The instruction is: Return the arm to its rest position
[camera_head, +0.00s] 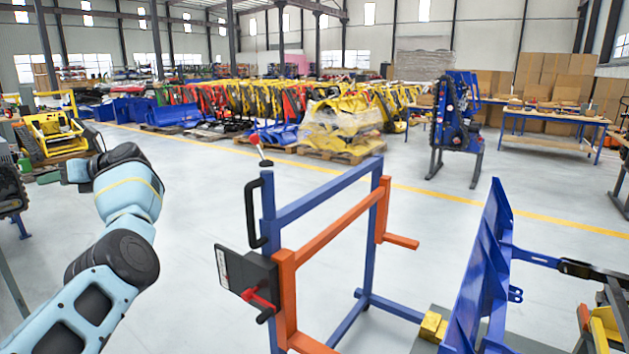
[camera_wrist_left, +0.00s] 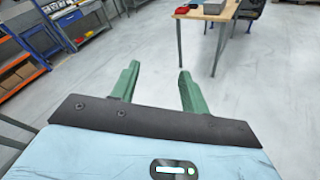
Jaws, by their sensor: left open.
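My left arm (camera_head: 128,205), light blue with black joints, comes in from the lower left in the head view. It is bent, with its wrist end raised and turned to the left. My right arm and gripper are in neither view.
A blue and orange frame with a black handle (camera_head: 253,213) stands right of my arm. A blue panel (camera_head: 485,265) stands at the lower right. A yellow machine (camera_head: 55,135) is at the left. The wrist view shows a wooden-topped table (camera_wrist_left: 212,12) and shelving (camera_wrist_left: 22,68); floor between is clear.

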